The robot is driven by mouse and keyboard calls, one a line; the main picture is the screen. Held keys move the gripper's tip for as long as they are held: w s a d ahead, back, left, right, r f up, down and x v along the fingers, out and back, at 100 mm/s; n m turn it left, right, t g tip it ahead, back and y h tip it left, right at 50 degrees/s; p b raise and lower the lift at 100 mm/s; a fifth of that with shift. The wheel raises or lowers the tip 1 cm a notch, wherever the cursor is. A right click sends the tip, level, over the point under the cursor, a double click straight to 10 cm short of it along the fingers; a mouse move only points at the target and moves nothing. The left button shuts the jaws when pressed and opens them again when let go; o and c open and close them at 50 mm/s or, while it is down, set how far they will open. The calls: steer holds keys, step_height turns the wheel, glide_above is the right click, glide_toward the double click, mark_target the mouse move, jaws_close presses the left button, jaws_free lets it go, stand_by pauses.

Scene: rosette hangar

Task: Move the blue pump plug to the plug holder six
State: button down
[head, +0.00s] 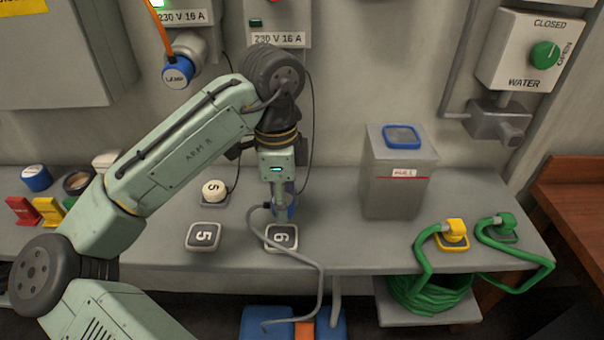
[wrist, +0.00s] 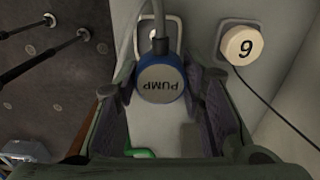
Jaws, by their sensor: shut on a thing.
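The blue pump plug (wrist: 161,80), with PUMP upside down on its grey face, sits between the fingers of my gripper (head: 279,203). In the wrist view my gripper (wrist: 163,98) is shut on it. In the head view the plug (head: 289,206) is partly hidden by the fingers. Its grey cable loops down to the right. Plug holder six (head: 281,237), a plate marked 6, lies at the bench's front edge, just below the plug in the picture. I cannot tell whether they touch.
A grey box (head: 396,185) stands to the right, then yellow (head: 453,234) and green (head: 501,228) hose plugs. The bench (head: 342,247) is clear between holder six and the yellow plug.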

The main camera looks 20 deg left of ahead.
mark_target(281, 237)
steer(key=shift+s+a+f, duration=0.15)
steer(key=shift+s+a, duration=0.15)
step_height(281, 237, down, 6)
steer(key=b, duration=0.5)
steer(key=shift+r+b, duration=0.2)
steer(key=shift+b, duration=0.1)
steer(key=shift+p, duration=0.9)
stand_by(0.5)
steer(key=shift+f, duration=0.45)
steer(key=c, duration=1)
jaws_free()
steer(key=shift+o, duration=0.2)
step_height(281, 237, up, 12)
